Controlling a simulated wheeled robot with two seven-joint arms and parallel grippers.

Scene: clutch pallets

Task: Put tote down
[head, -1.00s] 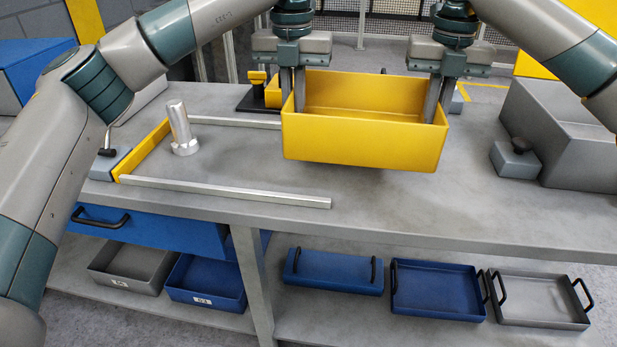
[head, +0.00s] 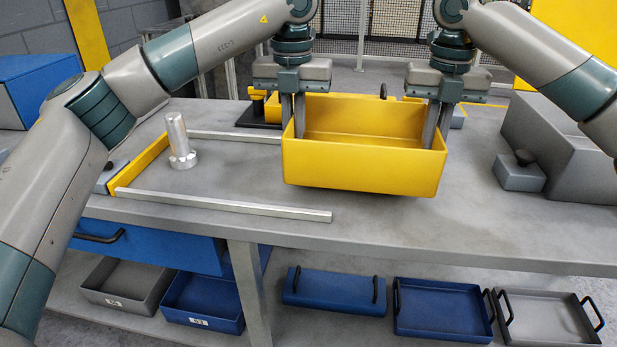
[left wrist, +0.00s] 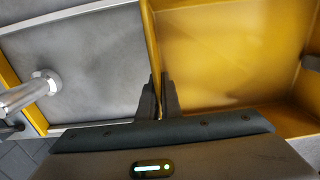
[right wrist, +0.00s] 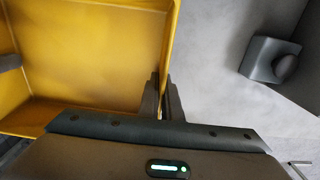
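The yellow tote (head: 360,172) is an open, empty box held level over the grey workbench (head: 420,225), with a thin shadow under its front edge. I cannot tell for sure whether its base touches the bench. My left gripper (head: 299,118) is shut on the tote's left wall; in the left wrist view its fingers (left wrist: 163,95) straddle the rim of the tote (left wrist: 225,50). My right gripper (head: 432,122) is shut on the right wall; in the right wrist view its fingers (right wrist: 163,98) straddle the rim of the tote (right wrist: 90,55).
A metal shaft part (head: 179,142) stands left, inside a frame of metal rails (head: 225,204). A grey block with a black knob (head: 520,172) and a large grey housing (head: 565,130) stand right. Yellow items sit behind the tote. Trays (head: 440,310) fill the lower shelf. The bench before the tote is clear.

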